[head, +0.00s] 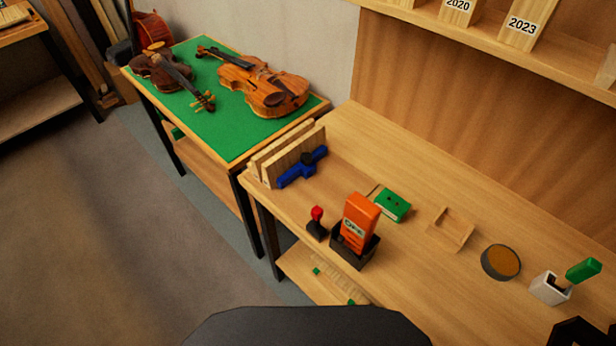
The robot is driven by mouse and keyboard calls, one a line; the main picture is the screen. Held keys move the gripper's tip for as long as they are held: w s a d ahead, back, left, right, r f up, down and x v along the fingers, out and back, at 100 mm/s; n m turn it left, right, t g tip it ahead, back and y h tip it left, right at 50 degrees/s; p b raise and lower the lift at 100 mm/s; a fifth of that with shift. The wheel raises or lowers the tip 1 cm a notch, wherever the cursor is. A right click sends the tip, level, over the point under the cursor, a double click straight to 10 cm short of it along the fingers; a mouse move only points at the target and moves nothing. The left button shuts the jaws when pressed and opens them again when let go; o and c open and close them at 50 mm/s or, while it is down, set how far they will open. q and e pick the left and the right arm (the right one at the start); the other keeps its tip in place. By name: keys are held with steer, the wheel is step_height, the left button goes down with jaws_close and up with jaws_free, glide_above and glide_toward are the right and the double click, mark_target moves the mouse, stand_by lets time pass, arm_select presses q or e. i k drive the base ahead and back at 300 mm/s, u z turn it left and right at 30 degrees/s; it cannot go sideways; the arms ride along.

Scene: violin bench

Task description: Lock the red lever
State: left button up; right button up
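The red lever (317,213) is a small red knob on a short stem in a black base, near the front left edge of the wooden bench. It stands roughly upright, just left of an orange block. No gripper is near it. My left gripper is not in view. A dark angular part, possibly of my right gripper (580,333), is cut off at the bottom right corner; its fingers cannot be made out.
The orange block (359,218) stands in a black holder (354,247) beside the lever. A blue clamp-like tool (303,168), green box (391,204), wooden tray (451,229), round dark dish (501,262) and white cup (550,289) stand on the bench (440,305). Violins lie on a green-topped table (228,125).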

mark_target(317, 213)
steer(key=z, duration=1.25)
steer(key=k, duration=1.3)
steer(key=u, duration=1.6)
steer(key=i, duration=0.5)
